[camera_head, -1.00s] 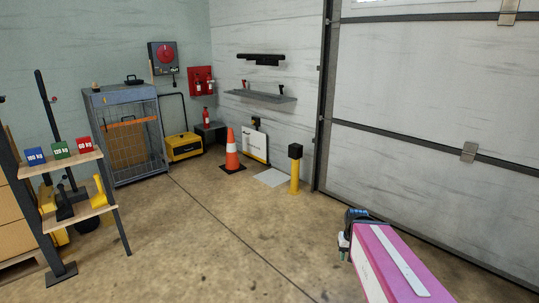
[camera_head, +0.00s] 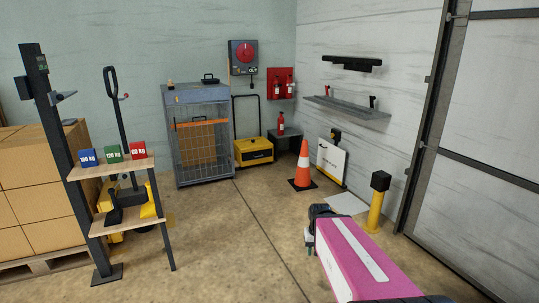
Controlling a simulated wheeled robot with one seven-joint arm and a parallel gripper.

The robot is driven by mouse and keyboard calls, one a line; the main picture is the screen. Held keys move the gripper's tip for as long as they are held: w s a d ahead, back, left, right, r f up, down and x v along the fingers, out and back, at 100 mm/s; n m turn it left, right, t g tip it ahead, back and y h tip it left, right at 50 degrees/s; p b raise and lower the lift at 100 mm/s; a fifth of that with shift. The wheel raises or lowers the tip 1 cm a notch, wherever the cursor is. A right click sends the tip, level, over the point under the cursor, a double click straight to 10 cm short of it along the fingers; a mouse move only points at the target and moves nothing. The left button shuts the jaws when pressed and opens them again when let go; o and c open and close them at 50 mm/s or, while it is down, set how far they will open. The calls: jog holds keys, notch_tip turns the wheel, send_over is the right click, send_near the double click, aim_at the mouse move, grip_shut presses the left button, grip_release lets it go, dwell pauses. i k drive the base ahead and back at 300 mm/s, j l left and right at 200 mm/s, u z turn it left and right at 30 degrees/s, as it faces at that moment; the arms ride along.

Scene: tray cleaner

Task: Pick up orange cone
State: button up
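The orange cone (camera_head: 303,165) has a white band and a dark square base. It stands upright on the concrete floor near the far corner, in front of a white sign board. My arm shows at the lower right as a pink and white link. My gripper (camera_head: 310,250) is at the far end of that link, well short of the cone and apart from it. Its fingers are small and partly hidden, so I cannot tell whether they are open or shut.
A yellow bollard with a black top (camera_head: 376,203) stands right of the cone. A yellow wheeled machine (camera_head: 254,151) and a wire cage cabinet (camera_head: 203,140) stand to its left. A wooden shelf stand (camera_head: 115,168) and stacked boxes (camera_head: 40,200) are at left. The middle floor is clear.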

aim_at(302, 181)
jog(key=i, duration=0.95)
jog(key=i+j+z, duration=0.1)
jog(key=i, duration=0.8)
jog(key=i+j+z, duration=0.2)
jog(key=i+z, duration=0.25)
jog(key=i, duration=0.15)
jog(key=i+j+z, duration=0.45)
jog(key=i, duration=0.15)
jog(key=i+j+z, duration=0.5)
